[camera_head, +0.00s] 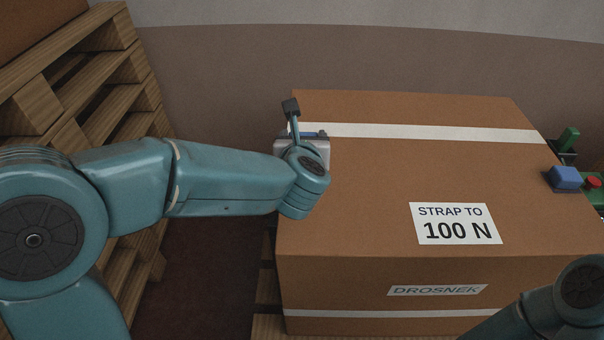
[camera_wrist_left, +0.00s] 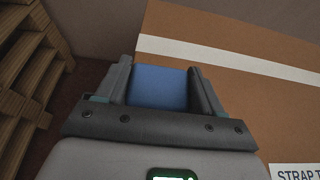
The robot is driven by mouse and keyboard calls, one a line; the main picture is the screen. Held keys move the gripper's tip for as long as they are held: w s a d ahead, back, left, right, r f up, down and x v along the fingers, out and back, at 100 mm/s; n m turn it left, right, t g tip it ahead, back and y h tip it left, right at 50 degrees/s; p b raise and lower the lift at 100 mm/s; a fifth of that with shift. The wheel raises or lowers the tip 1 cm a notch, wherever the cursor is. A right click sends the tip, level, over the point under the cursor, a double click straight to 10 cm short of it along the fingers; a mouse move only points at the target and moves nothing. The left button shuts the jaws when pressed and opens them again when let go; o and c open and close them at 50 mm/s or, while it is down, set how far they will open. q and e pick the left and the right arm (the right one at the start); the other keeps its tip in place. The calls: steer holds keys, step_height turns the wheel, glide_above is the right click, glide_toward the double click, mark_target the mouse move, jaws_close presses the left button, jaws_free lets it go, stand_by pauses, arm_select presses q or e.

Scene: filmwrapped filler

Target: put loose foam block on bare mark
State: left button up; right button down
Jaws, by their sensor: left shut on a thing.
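A blue block (camera_wrist_left: 160,88), which looks like the loose foam block, sits between the two dark fingers of my left gripper (camera_wrist_left: 160,72) in the left wrist view. The gripper is shut on it. In the head view my left gripper (camera_head: 312,136) is over the left edge of the large brown carton (camera_head: 430,165), by the left end of the white band (camera_head: 430,131). My wrist hides most of the block there. I cannot make out a bare mark. My right arm enters at the lower right, but its gripper is out of view.
Another blue block (camera_head: 566,176) sits in a dark holder at the carton's right edge. A red button (camera_head: 593,182) and a green part (camera_head: 568,139) are near it. Stacked wooden pallets (camera_head: 110,70) stand at the left. The carton top is mostly clear around its white label (camera_head: 455,223).

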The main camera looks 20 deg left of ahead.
arm_select(q)
step_height(320, 180, down, 8)
steer(key=shift+r+b, duration=0.25)
steer(key=shift+b, duration=0.9)
steer(key=shift+r, duration=0.1)
steer(key=shift+f, duration=0.2)
steer(key=o, duration=1)
